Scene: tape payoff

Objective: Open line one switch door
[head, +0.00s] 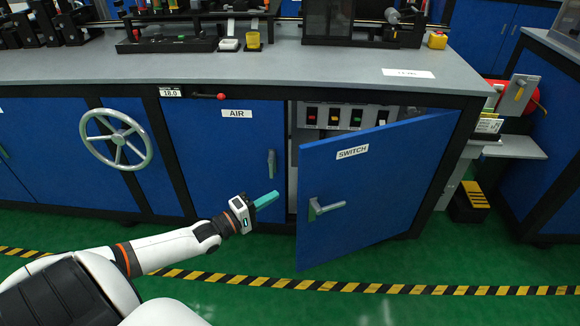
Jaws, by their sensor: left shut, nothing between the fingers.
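The blue switch door (385,178), labelled SWITCH, stands ajar, swung outward from the cabinet front. Its hinge side appears to be on the right, and its free left edge is out toward me. A grey lever handle (325,207) is on its left part. My left gripper (266,199) has teal fingers, shut and empty, just left of the door's free edge and in front of the AIR door. My right gripper is not in view.
The closed AIR door (225,150) has its own handle (271,163). A handwheel (117,138) sticks out at the left. A grey worktop (270,70) carries machinery. Black-yellow floor tape (400,288) crosses the green floor.

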